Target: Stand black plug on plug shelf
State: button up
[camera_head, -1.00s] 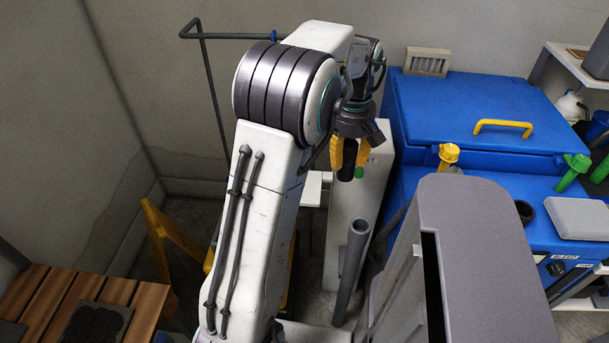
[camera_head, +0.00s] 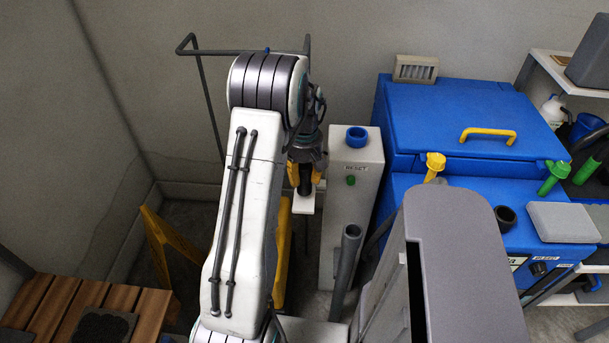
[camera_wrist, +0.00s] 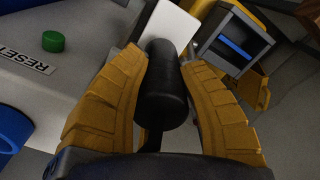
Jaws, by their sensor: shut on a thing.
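My gripper (camera_head: 305,176) is shut on the black plug (camera_head: 305,184), with a yellow finger on either side of it. In the wrist view the plug (camera_wrist: 162,92) is a dark cylinder between the fingers, its far end pointing at a small white shelf (camera_wrist: 172,24). In the head view the white shelf (camera_head: 305,206), which looks like the plug shelf, is just below the plug, on the left side of the white reset post. The plug's end overlaps the shelf in both views; I cannot tell whether they touch.
The white post (camera_head: 352,200) has a green button (camera_head: 351,180) and a blue ring (camera_head: 357,137) on top, close to my gripper's right. A grey pipe (camera_head: 347,260) stands in front. A blue machine (camera_head: 455,125) is at right, a wooden bench (camera_head: 60,305) at lower left.

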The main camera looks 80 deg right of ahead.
jog(key=shift+f, duration=0.85)
jog(key=shift+f, duration=0.1)
jog(key=o, duration=1.1)
